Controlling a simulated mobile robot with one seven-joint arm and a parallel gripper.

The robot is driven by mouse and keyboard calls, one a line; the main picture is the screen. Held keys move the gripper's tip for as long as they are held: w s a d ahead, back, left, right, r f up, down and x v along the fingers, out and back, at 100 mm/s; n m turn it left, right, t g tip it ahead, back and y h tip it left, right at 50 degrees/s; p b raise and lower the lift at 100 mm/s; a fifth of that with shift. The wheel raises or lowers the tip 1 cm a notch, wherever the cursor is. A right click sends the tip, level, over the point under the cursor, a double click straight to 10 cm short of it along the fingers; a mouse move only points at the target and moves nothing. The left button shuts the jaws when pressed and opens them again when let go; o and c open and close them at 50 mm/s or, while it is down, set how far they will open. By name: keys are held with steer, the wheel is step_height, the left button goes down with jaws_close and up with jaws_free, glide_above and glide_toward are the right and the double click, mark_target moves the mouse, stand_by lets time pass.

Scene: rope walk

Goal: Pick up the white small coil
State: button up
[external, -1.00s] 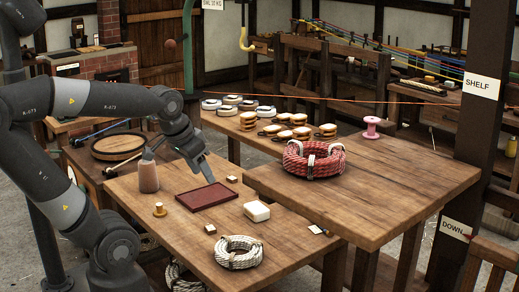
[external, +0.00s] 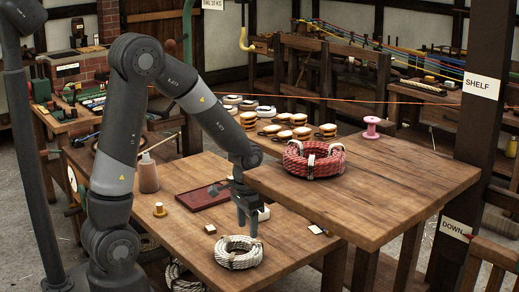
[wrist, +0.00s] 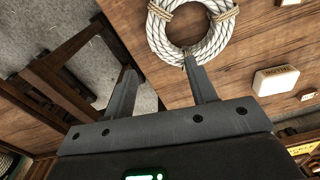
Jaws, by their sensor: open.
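The white small coil (external: 239,259) is a ring of white rope with tan bindings, lying flat near the front edge of the lower wooden table (external: 195,270). In the wrist view the coil (wrist: 158,35) lies beyond the fingers, and one fingertip overlaps its near edge in the picture. My gripper (external: 247,232) points down just above the coil. In the wrist view my gripper (wrist: 160,80) is open, with nothing between its fingers. One finger appears over the table and the other past its edge. I cannot tell whether a finger touches the rope.
A higher table (external: 400,190) with a red coil (external: 314,165) stands close to the right of my arm. A dark red tray (external: 195,197), a bottle (external: 148,175) and small blocks are on the lower table. A white block (wrist: 275,80) lies beside the coil.

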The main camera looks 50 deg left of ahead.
mark_target(246, 255)
step_height(246, 255, down, 6)
steer(key=shift+f, duration=0.2)
steer(key=shift+s+f, duration=0.2)
steer(key=shift+f, duration=1.15)
steer(key=shift+s+f, duration=0.15)
steer(key=shift+f, duration=1.15)
steer(key=shift+c, duration=0.3)
jaws_close()
